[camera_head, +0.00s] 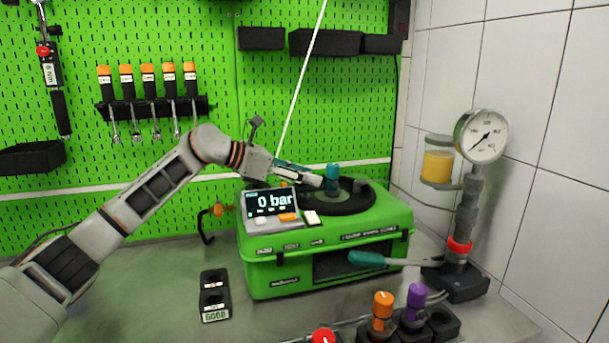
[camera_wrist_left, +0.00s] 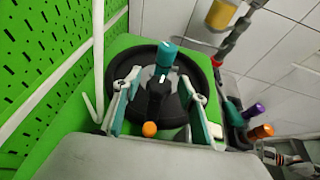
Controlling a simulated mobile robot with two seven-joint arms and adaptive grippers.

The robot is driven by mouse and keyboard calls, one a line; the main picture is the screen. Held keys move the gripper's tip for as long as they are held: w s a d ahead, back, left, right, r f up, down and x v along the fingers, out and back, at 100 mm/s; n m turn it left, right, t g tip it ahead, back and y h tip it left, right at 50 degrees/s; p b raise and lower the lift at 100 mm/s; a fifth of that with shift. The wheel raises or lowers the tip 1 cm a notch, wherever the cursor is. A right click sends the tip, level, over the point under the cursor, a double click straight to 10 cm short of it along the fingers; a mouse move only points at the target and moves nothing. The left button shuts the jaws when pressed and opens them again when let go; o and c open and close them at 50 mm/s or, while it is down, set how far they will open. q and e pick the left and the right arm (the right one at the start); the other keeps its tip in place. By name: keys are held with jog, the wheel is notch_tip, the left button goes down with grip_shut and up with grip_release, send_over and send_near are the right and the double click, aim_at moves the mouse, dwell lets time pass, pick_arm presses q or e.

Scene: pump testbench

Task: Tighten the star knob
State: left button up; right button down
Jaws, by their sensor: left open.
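The green pump testbench (camera_head: 285,270) stands on the grey bench, with a round black disc (camera_head: 350,203) on its top. A teal cylindrical knob (camera_head: 332,172) stands upright on the disc; the wrist view shows it too (camera_wrist_left: 166,55). My left gripper (camera_head: 318,181) is over the disc, beside the teal knob. In the wrist view its fingers (camera_wrist_left: 161,80) are apart, either side of the black part, with no clear contact. My right gripper is not in view.
A display (camera_head: 271,203) reads 0 bar on the testbench front. A teal-handled lever (camera_head: 368,259) sticks out in front. A pressure gauge (camera_head: 482,136) stands at the right. A black holder (camera_head: 214,295) and orange and purple knobs (camera_head: 383,303) are on the bench.

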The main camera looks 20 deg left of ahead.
pick_arm(q)
jog(key=c, duration=1.1)
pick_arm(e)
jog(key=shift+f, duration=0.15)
